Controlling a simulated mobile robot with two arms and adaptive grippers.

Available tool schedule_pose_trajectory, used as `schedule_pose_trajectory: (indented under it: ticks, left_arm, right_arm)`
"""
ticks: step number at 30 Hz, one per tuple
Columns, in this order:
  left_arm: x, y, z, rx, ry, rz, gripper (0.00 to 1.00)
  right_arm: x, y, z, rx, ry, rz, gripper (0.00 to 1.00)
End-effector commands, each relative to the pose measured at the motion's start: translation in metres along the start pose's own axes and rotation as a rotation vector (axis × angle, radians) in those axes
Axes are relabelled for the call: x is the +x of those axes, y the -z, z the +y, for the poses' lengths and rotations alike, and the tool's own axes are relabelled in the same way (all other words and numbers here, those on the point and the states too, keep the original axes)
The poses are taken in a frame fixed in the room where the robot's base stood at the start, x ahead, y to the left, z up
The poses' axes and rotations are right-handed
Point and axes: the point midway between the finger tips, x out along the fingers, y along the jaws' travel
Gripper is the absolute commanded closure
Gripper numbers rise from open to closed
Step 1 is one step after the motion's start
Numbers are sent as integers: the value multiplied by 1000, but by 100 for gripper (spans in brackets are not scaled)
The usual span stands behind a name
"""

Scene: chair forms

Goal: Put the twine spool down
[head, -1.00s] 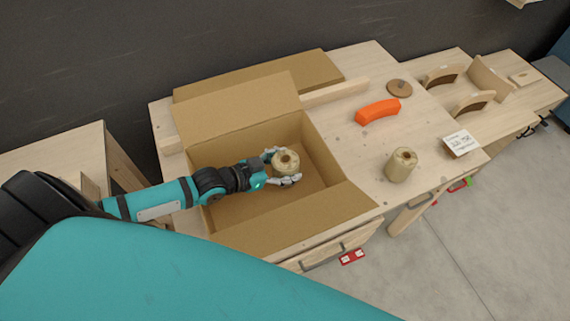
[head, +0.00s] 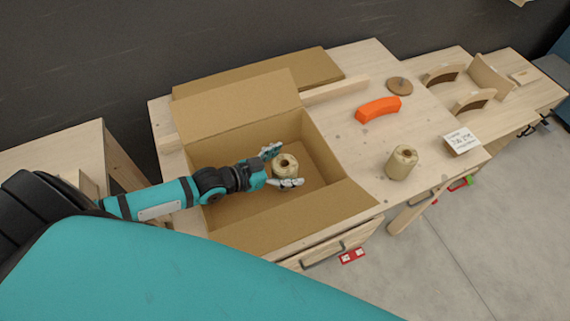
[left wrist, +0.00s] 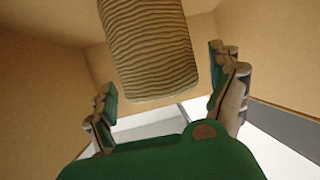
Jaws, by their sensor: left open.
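A beige twine spool (head: 285,165) is inside the open cardboard box (head: 245,234), between the fingers of my left gripper (head: 278,167). The left gripper is open, with its fingers spread apart on either side of the spool. In the left wrist view the ribbed side of the spool (left wrist: 148,45) shows beyond the palm, with a gap to each finger. Whether the spool's base rests on the box floor is hard to tell. A second spool (head: 401,162) stands upright on the table to the right of the box. My right gripper is not in view.
The box's flaps are folded outward over the wooden table (head: 357,151). Wooden arched parts (head: 473,99) stand at the far right.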

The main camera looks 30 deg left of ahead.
Motion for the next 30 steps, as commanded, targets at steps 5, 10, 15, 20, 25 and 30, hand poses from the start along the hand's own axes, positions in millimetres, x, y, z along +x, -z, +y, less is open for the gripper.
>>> schedule_pose_trajectory:
  ticks: [5,10,15,20,25,30]
  left_arm:
    - [-3,4,2,-4,-2,-4,8]
    - [-23,6,2,-3,-2,-8,8]
    - [-52,7,2,-2,-2,-8,8]
    - [-70,8,1,-4,-1,-4,8]
    - [-79,9,1,-2,-1,-3,8]
    - [-80,10,0,-2,0,-1,8]
  right_arm:
    - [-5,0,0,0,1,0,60]
    - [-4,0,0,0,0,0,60]
    - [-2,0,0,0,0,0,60]
    - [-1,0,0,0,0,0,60]
    - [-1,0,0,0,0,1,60]
    - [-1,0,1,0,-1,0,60]
